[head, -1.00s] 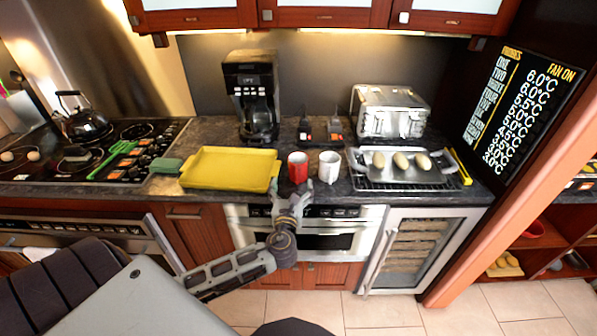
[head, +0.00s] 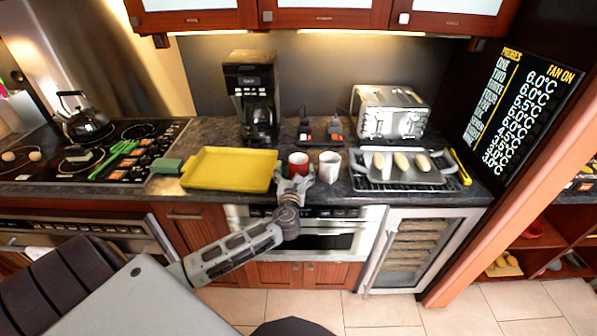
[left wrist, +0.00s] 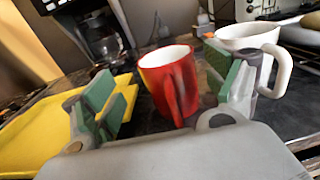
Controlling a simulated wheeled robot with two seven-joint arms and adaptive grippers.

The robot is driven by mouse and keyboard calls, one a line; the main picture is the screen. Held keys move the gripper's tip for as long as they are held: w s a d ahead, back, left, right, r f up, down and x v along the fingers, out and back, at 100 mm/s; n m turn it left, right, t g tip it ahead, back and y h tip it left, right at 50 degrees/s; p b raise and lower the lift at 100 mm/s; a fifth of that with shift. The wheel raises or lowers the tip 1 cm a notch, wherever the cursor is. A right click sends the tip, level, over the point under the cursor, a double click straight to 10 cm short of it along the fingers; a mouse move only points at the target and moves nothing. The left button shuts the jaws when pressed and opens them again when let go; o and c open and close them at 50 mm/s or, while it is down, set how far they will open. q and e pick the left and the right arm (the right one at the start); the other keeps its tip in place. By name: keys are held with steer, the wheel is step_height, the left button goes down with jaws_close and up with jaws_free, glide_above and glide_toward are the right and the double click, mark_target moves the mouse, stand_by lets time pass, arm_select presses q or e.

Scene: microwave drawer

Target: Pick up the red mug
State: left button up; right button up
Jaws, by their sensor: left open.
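The red mug (head: 298,163) stands upright on the dark counter; its lower part is hidden by my gripper in the head view. In the left wrist view the red mug (left wrist: 169,82) has a white inside and its handle faces me. My left gripper (head: 295,182) is open at the counter's front edge. In the left wrist view my left gripper (left wrist: 165,97) has its green-padded fingers apart, one on each side of the mug's near part. I cannot tell whether either finger touches it. My right gripper is not in view.
A white mug (head: 330,166) stands close on the right, right behind the right finger in the wrist view. A yellow tray (head: 230,170) lies close on the left. A coffee maker (head: 252,95), toaster (head: 390,112) and metal tray (head: 425,176) stand around.

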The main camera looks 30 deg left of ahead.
mark_target(298, 166)
arm_select(q)
steer(key=shift+w+r, duration=0.1)
steer(key=shift+w, duration=0.1)
stand_by(0.3)
steer(key=shift+d+r+p+x, duration=0.1)
steer(key=shift+d+p+x, duration=0.1)
steer(key=shift+x, duration=0.5)
steer(key=shift+d+r+p+x, duration=0.1)
steer(key=shift+p+x, duration=0.05)
steer(key=shift+x, duration=1.8)
steer(key=shift+f, duration=0.1)
steer(key=shift+c, duration=0.4)
steer(key=c, duration=1.3)
steer(key=shift+o, duration=0.2)
